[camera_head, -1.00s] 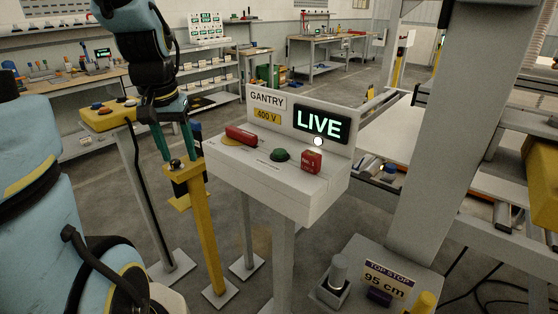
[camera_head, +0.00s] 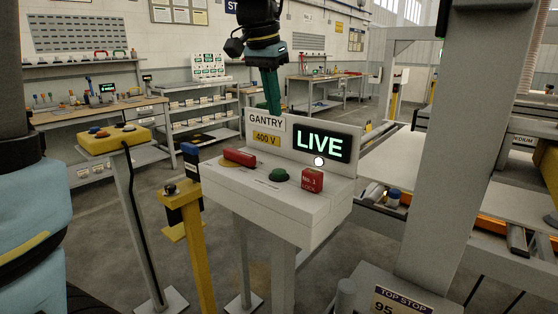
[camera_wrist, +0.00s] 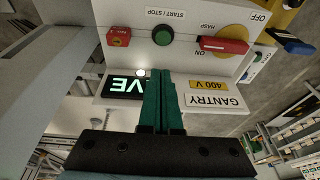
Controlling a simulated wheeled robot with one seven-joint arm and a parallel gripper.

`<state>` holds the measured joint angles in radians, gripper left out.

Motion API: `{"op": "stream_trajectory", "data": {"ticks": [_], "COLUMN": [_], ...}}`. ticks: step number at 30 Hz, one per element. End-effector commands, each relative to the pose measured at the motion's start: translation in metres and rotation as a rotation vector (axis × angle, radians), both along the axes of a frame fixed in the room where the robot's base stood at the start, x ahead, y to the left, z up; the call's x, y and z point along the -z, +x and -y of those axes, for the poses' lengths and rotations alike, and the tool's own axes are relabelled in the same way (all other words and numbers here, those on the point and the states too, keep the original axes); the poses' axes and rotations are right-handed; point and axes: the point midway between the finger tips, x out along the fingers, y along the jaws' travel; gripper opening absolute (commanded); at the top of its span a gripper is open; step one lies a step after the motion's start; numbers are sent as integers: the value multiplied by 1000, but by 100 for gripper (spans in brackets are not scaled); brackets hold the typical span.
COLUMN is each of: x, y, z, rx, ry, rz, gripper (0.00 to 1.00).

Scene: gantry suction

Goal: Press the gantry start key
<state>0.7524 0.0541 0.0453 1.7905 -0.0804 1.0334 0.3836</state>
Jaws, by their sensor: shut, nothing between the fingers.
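The gantry control box has a round green START / STOP key (camera_head: 279,175) on its light grey top. In the wrist view this key (camera_wrist: 163,35) lies ahead of my fingertips, clear of them. My gripper (camera_head: 271,108) points down behind the upright sign panel (camera_head: 352,133), which hides its tips. In the wrist view my gripper (camera_wrist: 159,72) has its green fingers together with nothing between them, overlapping the sign's edge. The LIVE display (camera_head: 321,144) is lit green, with a white lamp (camera_head: 319,161) below it.
A red switch handle (camera_head: 239,157) on yellow sits left of the key; a red No. 1 block (camera_head: 312,181) sits right. A yellow post (camera_head: 182,205) and a yellow button box (camera_head: 113,138) stand left. A thick grey column (camera_head: 440,150) stands right.

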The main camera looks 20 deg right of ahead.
Motion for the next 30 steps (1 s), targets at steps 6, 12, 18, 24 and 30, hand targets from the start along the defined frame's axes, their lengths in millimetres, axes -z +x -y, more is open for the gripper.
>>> {"op": "stream_trajectory", "data": {"ticks": [6, 12, 18, 24, 30], "x": [16, 53, 92, 121, 135], "y": [2, 8, 15, 17, 17], "z": [3, 11, 20, 19, 18], "rx": [-1, -3, -2, -3, -2], "ry": [2, 5, 5, 2, 1], "rz": [-4, -6, -5, -3, -1], "gripper": [0, 0, 0, 0, 0]}}
